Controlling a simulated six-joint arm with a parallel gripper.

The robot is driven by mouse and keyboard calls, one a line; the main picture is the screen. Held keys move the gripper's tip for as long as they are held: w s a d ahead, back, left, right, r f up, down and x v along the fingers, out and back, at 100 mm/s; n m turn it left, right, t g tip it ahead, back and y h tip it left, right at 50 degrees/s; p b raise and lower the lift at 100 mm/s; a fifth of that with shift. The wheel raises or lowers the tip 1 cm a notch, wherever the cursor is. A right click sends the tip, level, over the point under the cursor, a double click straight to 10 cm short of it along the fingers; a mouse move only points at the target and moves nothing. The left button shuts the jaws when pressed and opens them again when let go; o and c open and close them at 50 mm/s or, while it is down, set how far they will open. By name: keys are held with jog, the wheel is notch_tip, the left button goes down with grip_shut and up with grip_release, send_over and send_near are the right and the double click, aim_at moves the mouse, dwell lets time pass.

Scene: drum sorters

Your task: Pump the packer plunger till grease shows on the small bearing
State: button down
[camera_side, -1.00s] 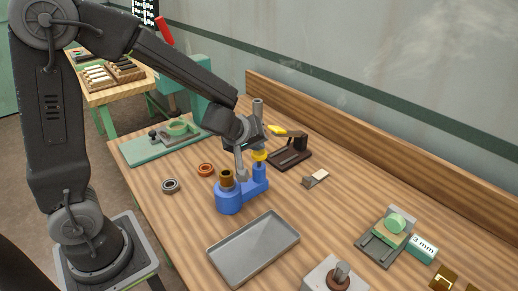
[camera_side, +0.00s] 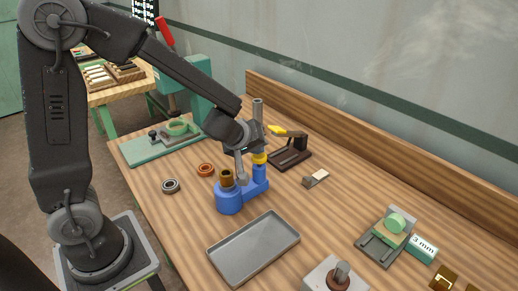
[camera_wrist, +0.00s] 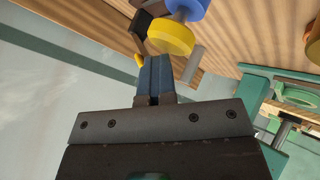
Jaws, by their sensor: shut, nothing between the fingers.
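The blue packer (camera_side: 230,203) stands on the bench, with a brown-gold cylinder (camera_side: 227,179) on its left part. Its yellow plunger knob (camera_side: 259,158) sits over the right-hand post, and the knob also shows in the wrist view (camera_wrist: 171,37). My gripper (camera_side: 242,177) is shut and empty, pointing down between the cylinder and the knob. In the wrist view its closed fingers (camera_wrist: 155,62) end close to the knob; I cannot tell whether they touch. A small grey bearing (camera_side: 171,186) lies on the bench to the left. I cannot make out grease on it.
An orange-brown ring (camera_side: 205,170) lies beside the bearing. An empty grey tray (camera_side: 222,258) is in front of the packer. A dark stand with a yellow-tipped lever (camera_side: 289,160) is behind. A green fixture (camera_side: 150,150) stands at the back left. The bench right of the packer is partly clear.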

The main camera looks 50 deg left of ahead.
dwell(0.3)
jog(key=shift+r, duration=1.65)
jog(key=shift+r, duration=0.1)
jog(key=shift+r, duration=2.45)
notch_tip(320, 180, up, 4)
jog(key=shift+f, duration=0.1)
dwell(0.4)
jog(key=shift+f, duration=0.15)
jog(key=shift+f, duration=4.3)
